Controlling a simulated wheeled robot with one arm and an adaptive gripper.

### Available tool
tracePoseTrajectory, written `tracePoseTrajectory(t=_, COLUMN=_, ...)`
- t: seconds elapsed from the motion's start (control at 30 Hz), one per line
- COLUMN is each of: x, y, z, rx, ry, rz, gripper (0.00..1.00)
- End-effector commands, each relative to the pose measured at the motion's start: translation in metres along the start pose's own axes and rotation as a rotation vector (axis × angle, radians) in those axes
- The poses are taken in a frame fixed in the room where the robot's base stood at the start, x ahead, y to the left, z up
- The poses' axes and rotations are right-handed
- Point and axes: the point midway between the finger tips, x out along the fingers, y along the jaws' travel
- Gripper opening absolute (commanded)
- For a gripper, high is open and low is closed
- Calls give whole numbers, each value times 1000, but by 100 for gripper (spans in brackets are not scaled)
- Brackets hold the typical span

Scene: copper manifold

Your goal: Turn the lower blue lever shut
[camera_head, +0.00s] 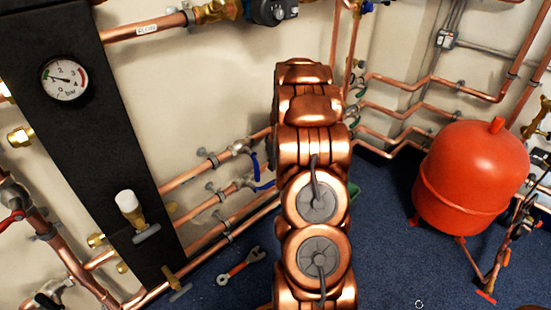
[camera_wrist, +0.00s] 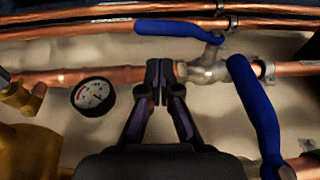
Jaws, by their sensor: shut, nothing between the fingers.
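Two blue levers show in both views. In the head view the upper lever (camera_head: 255,167) hangs down across its pipe, and the lower lever (camera_head: 265,186) lies roughly along its pipe, partly behind my arm. The wrist view seems turned over: the lower lever (camera_wrist: 178,32) lies along the pipes near the top, joined to a metal valve body (camera_wrist: 207,67). The upper lever (camera_wrist: 256,108) crosses the pipe at the right. My gripper (camera_wrist: 158,78) is shut and empty over the copper pipe, beside the valve body and apart from both levers. My arm hides it in the head view.
A small round gauge (camera_wrist: 93,95) sits left of my gripper, with brass fittings (camera_wrist: 20,97) farther left. In the head view a black panel (camera_head: 110,150) stands left and a red tank (camera_head: 470,175) right. A red-handled spanner (camera_head: 240,265) lies on the blue floor.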

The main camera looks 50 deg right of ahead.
Motion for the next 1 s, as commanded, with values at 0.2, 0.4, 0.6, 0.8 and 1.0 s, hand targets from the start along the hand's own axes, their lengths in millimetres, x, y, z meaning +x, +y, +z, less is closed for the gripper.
tracePoseTrajectory(t=0.2, x=31, y=-1, z=11, rx=3, ry=-2, rz=-1, gripper=0)
tracePoseTrajectory(t=0.4, x=42, y=-2, z=15, rx=1, ry=1, rz=3, gripper=0)
tracePoseTrajectory(t=0.6, x=44, y=-2, z=16, rx=1, ry=1, rz=2, gripper=0)
tracePoseTrajectory(t=0.8, x=44, y=-2, z=16, rx=1, ry=1, rz=1, gripper=0)
tracePoseTrajectory(t=1.0, x=45, y=-2, z=16, rx=6, ry=1, rz=-19, gripper=0)
